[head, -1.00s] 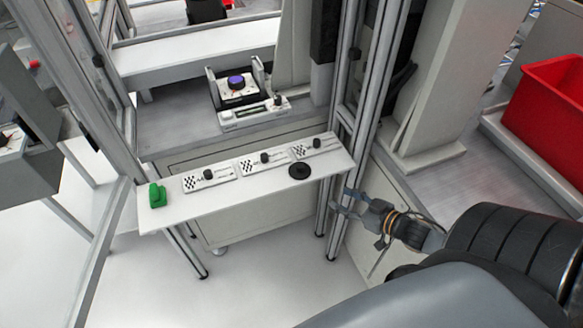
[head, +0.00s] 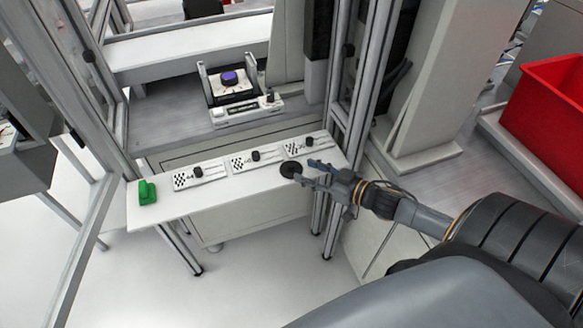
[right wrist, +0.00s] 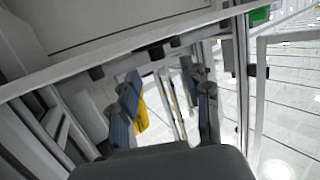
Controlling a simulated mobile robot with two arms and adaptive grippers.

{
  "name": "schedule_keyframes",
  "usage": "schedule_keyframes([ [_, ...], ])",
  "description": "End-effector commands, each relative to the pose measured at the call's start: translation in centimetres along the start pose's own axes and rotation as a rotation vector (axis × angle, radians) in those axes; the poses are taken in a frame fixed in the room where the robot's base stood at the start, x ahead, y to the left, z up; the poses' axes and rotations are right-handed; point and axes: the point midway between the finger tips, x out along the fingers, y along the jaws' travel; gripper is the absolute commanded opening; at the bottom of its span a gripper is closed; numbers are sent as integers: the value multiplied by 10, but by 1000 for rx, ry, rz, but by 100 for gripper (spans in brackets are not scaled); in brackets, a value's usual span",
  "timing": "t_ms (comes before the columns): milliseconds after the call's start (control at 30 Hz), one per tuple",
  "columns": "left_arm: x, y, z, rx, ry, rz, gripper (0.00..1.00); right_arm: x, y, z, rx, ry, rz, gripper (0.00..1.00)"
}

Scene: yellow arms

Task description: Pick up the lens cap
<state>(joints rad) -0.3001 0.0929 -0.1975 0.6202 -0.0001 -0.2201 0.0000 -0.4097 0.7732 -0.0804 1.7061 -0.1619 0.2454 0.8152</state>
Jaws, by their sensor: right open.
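The lens cap looks to be the flat black disc (head: 290,170) near the right end of the narrow white shelf (head: 215,203) in the head view. My right gripper (head: 304,170) is open, coming in from the right, with its fingertips right beside the disc and partly over it in the picture. I cannot tell whether they touch it. In the right wrist view, the two fingers of my right gripper (right wrist: 163,80) are apart with nothing clearly between them, and I cannot make out the disc there. My left gripper is not in view.
Several white cards with black knobs, one being the left card (head: 199,176), lie along the shelf behind the disc. A green object (head: 147,191) sits at the left end. A metal frame post (head: 345,105) rises behind my gripper. A red bin (head: 555,110) is far right.

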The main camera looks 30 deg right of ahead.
Motion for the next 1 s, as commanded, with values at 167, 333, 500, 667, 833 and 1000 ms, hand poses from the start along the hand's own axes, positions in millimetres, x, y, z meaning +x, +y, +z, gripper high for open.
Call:
schedule_keyframes([
  [167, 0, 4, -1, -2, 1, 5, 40, 14, 0, 0, 1, 1, -1, 48],
  [333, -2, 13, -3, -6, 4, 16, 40, 23, 1, -1, -1, 2, 0, 48],
  [500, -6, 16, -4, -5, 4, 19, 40, 46, 3, -2, -1, 3, 0, 48],
  [667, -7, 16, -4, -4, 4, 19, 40, 62, 3, 0, 0, 1, 0, 48],
  [833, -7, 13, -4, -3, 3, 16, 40, 67, 2, 1, 0, 0, 0, 48],
  [1000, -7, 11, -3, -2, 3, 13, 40, 66, 3, 1, 0, 0, 0, 44],
])
